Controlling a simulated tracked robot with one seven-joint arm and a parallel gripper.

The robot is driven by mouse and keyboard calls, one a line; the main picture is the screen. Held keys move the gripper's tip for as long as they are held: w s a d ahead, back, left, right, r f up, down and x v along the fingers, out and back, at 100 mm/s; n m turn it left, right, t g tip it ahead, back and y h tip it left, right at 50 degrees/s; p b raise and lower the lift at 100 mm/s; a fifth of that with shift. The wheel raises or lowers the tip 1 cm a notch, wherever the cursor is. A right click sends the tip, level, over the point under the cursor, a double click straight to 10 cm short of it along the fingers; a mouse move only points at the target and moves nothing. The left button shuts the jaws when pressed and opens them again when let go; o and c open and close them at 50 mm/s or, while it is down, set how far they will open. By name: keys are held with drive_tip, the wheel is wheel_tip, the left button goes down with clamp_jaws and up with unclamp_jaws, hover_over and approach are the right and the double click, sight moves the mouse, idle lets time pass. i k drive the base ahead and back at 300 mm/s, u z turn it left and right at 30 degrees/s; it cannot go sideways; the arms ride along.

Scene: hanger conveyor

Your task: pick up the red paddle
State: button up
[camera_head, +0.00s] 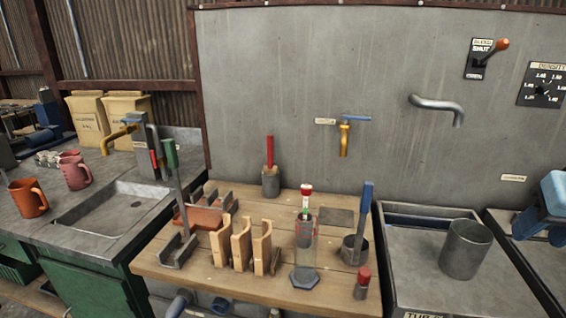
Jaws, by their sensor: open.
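The red paddle (269,152) stands upright near the back of the wooden table, just in front of the grey wall. Only its red handle shows; its lower end is hidden inside a small grey holder (271,184).
A green-handled tool (171,160) and wooden uprights (241,245) stand left on the wooden table (205,274). A clear cylinder (305,262) with a red-topped float, a blue-handled tool (366,205) in a metal cup and a red-capped bottle (362,285) stand right. A tap (344,138) juts above.

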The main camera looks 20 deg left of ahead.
sight(269, 169)
drive_tip(key=z, duration=0.85)
drive_tip(key=i, duration=0.15)
drive_tip(key=u, duration=2.1)
